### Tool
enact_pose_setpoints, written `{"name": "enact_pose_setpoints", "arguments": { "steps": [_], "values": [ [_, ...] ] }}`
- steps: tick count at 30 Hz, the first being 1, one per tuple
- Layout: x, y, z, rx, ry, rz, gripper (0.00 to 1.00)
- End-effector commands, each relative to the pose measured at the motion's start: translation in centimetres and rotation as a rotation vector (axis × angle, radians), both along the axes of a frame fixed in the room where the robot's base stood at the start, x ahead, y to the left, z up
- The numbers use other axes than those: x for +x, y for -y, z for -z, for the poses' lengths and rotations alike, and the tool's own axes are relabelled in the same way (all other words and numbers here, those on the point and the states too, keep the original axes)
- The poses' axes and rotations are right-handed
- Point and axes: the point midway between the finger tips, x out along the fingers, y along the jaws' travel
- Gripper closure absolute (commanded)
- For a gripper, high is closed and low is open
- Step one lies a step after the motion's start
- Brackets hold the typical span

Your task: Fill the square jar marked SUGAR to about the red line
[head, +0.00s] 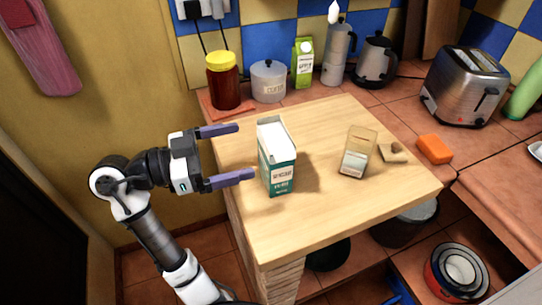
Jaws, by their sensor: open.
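A square clear jar (356,158) stands upright on the wooden worktop, right of the middle. White stuff shows in its lower part; its label and any red line are too small to make out. A teal and white carton (278,165) stands upright to the left of the jar, its top seemingly open. The print on it is too small to read surely. My gripper (247,152) is open and empty, just left of the carton, its two purple fingers pointing right toward it. The fingers appear apart from the carton.
A small tan item (393,153) and an orange block (434,149) lie right of the jar. Behind stand a yellow-lidded jar (223,82), a white pot (268,84), a green carton (302,63) and a toaster (466,85). The wooden worktop's front (310,225) is clear.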

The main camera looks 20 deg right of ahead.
Motion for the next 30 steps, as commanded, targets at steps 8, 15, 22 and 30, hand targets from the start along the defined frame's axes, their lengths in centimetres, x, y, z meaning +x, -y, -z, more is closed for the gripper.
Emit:
{"name": "enact_pose_setpoints", "arguments": {
  "steps": [8,15,22,30],
  "values": [
    [-0.2,4.8,-0.1,-0.001,-0.001,0.000,0.00],
    [-0.1,6.6,0.0,-0.001,-0.004,0.000,0.00],
    [0.1,9.9,0.4,0.000,-0.002,-0.001,0.00],
    [0.2,10.6,0.6,-0.001,-0.001,-0.005,0.00]
  ]
}}
